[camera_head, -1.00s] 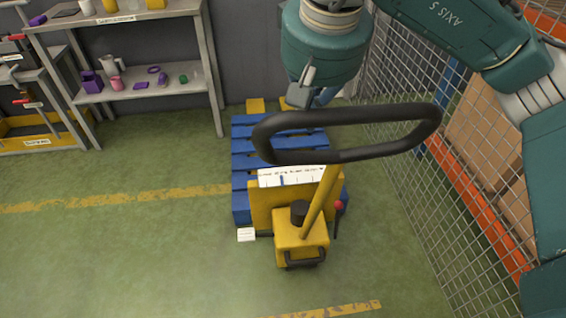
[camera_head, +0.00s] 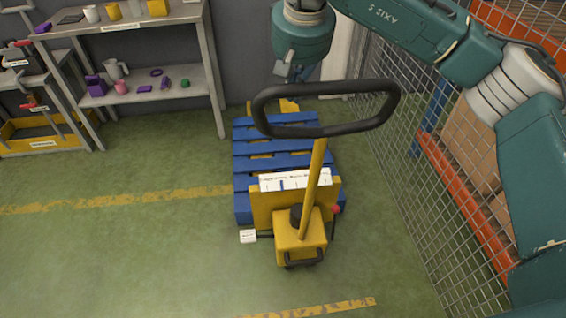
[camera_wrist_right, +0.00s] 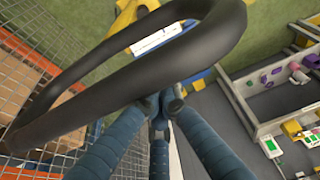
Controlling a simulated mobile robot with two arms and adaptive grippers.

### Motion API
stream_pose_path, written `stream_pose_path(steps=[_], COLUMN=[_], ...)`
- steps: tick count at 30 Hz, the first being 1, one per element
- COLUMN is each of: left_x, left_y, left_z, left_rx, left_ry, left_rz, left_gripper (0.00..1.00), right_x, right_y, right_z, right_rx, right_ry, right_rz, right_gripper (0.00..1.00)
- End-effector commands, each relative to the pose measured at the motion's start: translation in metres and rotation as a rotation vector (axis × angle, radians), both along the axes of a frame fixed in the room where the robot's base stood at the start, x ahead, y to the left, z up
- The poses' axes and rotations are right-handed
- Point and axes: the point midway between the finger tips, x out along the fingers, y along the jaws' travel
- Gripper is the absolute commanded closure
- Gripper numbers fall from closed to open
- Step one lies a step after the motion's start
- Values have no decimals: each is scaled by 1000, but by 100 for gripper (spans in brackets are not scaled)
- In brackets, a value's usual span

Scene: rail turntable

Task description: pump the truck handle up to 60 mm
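The yellow pallet truck (camera_head: 300,237) stands at the near end of a blue pallet (camera_head: 262,149). Its yellow shaft (camera_head: 314,170) rises to a black loop handle (camera_head: 350,128), tilted slightly right. A white scale plate (camera_head: 300,180) with a blue mark sits on the truck body; its numbers are too small to read. My right gripper (camera_head: 294,74) is at the far side of the loop. In the right wrist view its blue fingers (camera_wrist_right: 161,105) are drawn together, tips close to the loop (camera_wrist_right: 110,80) with nothing visible between them; contact is unclear. My left gripper is out of view.
A wire mesh fence (camera_head: 405,170) runs along the right, with cardboard boxes (camera_head: 470,140) behind it. A grey shelf (camera_head: 150,95) with small items stands at the back left. The green floor (camera_head: 120,240) at left and front is clear.

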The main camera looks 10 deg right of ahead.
Motion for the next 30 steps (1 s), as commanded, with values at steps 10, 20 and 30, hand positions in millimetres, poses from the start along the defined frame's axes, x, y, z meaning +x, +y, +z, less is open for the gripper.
stream_pose_path(steps=[10, 20, 30], left_x=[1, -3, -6], left_y=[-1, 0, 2], left_z=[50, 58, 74], left_rx=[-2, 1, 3], left_ry=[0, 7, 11], left_rz=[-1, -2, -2], left_gripper=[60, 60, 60], right_x=[54, 68, 87], right_y=[1, 1, 0], right_z=[9, 6, 6], right_rx=[-1, 0, -1], right_ry=[3, 2, 1], right_rz=[0, 1, 2], right_gripper=[100, 100, 100])
